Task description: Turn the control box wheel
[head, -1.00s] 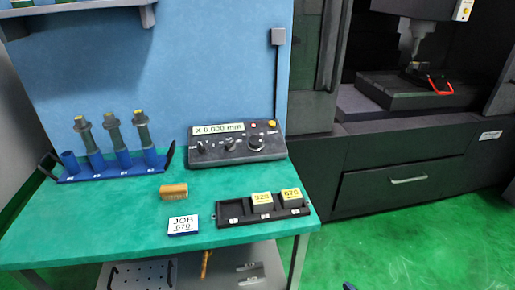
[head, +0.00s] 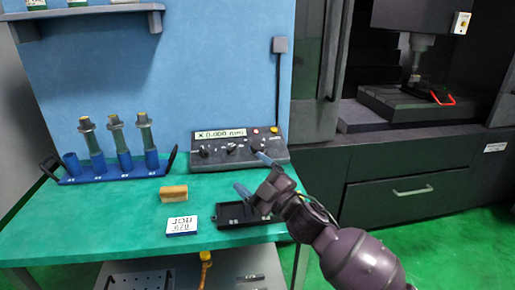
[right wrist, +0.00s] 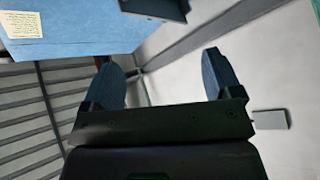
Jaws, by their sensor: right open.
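The control box (head: 222,157) is dark with knobs along its front and a lit display (head: 220,134) reading about X 0.000 mm. It stands at the back of the green table against the blue panel. My right gripper (head: 252,174) is open and empty, with blue fingers spread apart. It is in front of the box's right part; I cannot tell whether the upper finger touches it. The fingers (right wrist: 168,78) also show apart in the right wrist view. My left gripper is not in view.
A blue rack (head: 110,173) with several upright tools stands left. A wooden block (head: 173,193) and a JOB card (head: 181,226) lie in front. A machine with a drawer (head: 415,187) stands right.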

